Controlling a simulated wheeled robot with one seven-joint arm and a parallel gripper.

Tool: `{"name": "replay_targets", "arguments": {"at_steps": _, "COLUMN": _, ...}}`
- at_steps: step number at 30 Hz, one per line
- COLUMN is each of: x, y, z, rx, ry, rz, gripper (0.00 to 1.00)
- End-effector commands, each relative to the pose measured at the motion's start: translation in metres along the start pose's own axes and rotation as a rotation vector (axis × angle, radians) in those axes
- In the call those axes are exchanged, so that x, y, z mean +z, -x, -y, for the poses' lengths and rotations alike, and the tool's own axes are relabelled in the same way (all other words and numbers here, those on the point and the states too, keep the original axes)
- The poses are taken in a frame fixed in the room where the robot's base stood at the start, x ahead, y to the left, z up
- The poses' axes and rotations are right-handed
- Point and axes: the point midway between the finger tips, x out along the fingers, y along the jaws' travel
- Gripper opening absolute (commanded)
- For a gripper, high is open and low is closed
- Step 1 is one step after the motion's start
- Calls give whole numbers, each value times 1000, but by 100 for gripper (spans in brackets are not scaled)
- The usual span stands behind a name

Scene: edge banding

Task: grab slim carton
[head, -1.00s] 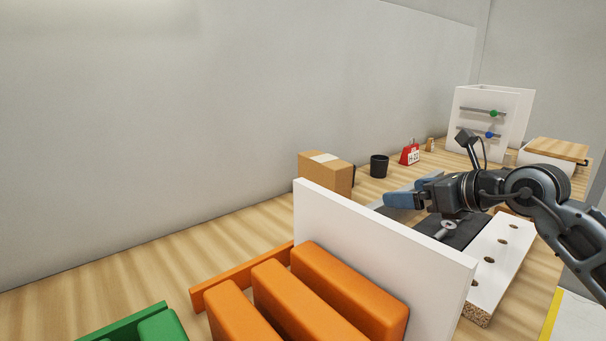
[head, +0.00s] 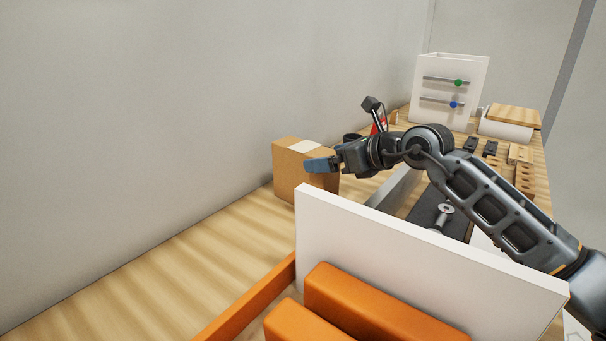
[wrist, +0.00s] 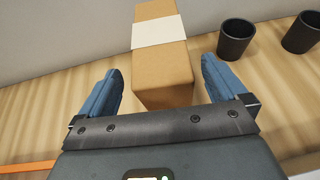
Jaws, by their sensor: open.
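The slim carton (head: 291,172) is a brown box with a pale strip of tape over its top, standing on the wooden worktop near the wall. In the wrist view the carton (wrist: 163,75) lies ahead, between the lines of the two blue fingers, its near end close to the gap. My gripper (head: 318,165) is in front of the carton in the head view and hides part of its right side. The wrist view shows my gripper (wrist: 166,90) open, with the fingers wide apart on either side. I cannot tell whether a finger touches the carton.
Two black cups (wrist: 236,40) (wrist: 303,32) stand right of the carton. A white upright panel (head: 400,250) and orange blocks (head: 375,305) are in the foreground. A white cabinet (head: 447,90) stands at the back. Bare worktop (head: 200,250) lies left of the panel.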

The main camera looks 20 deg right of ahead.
Motion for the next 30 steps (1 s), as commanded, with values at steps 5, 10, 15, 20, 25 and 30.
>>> {"name": "replay_targets", "arguments": {"at_steps": 5, "x": 2, "y": -27, "z": 1, "rx": 1, "ry": 1, "rz": -3, "gripper": 99}}
{"name": "replay_targets", "arguments": {"at_steps": 10, "x": 1, "y": -41, "z": 2, "rx": 0, "ry": 2, "rz": -2, "gripper": 99}}
{"name": "replay_targets", "arguments": {"at_steps": 15, "x": 1, "y": -42, "z": 2, "rx": 0, "ry": 1, "rz": 0, "gripper": 99}}
{"name": "replay_targets", "arguments": {"at_steps": 20, "x": 1, "y": -42, "z": 2, "rx": 0, "ry": 1, "rz": 0, "gripper": 90}}
{"name": "replay_targets", "arguments": {"at_steps": 25, "x": 1, "y": -42, "z": 2, "rx": 0, "ry": 1, "rz": 0, "gripper": 74}}
{"name": "replay_targets", "arguments": {"at_steps": 30, "x": 1, "y": -42, "z": 2, "rx": 0, "ry": 1, "rz": 0, "gripper": 58}}
